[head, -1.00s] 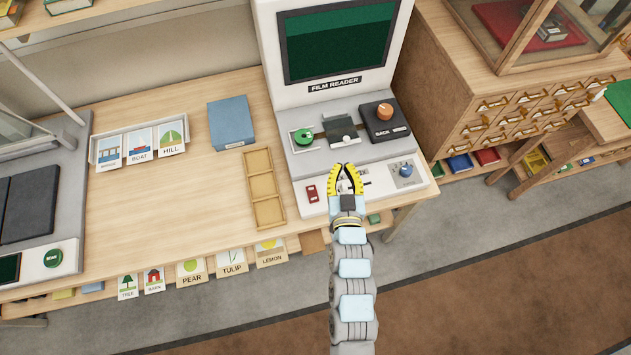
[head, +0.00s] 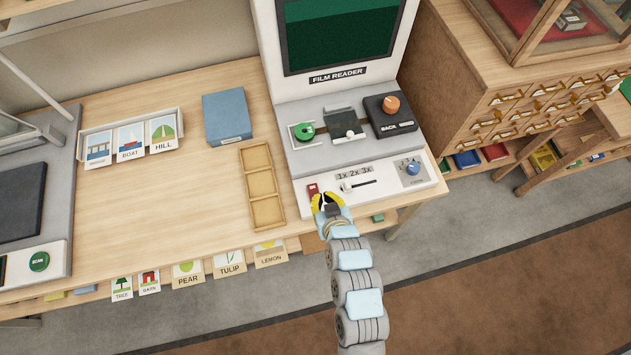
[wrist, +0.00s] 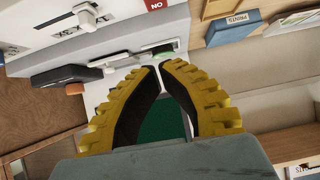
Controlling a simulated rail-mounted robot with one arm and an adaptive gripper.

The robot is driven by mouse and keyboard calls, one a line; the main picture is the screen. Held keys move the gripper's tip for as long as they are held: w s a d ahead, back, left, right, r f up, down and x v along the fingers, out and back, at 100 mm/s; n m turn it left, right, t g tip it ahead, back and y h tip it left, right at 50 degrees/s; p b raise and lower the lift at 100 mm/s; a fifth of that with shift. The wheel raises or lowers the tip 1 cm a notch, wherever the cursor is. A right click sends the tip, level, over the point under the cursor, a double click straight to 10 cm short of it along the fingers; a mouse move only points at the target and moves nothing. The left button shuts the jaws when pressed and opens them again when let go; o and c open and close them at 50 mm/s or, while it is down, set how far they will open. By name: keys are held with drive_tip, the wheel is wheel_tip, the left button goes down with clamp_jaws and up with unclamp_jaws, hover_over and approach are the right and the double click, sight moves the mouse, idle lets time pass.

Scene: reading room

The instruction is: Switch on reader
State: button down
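The film reader (head: 335,95) stands at the right end of the desk, its screen (head: 340,35) dark green. A small red switch (head: 313,189) sits at the left of its sloped front panel. In the wrist view the red switch (wrist: 157,4) is cut by the top edge and shows white letters. My gripper (head: 325,196) is right beside the red switch, at the panel's front edge in the head view. I cannot tell whether it touches. In the wrist view its yellow fingertips (wrist: 158,66) nearly meet, with nothing between them.
A wooden tray (head: 262,185) and a blue box (head: 227,117) lie to the left. A card-drawer cabinet (head: 530,90) stands to the right.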

hover_over(316, 187)
drive_tip(key=f, duration=0.5)
drive_tip(key=shift+s+f, duration=0.3)
drive_tip(key=shift+f, duration=0.05)
wheel_tip(316, 187, down, 3)
drive_tip(key=shift+w+a+r+p, duration=0.1)
drive_tip(key=shift+w+r+p, duration=0.1)
drive_tip(key=shift+p, duration=0.15)
drive_tip(key=shift+w+f, duration=0.1)
drive_tip(key=shift+f, duration=0.55)
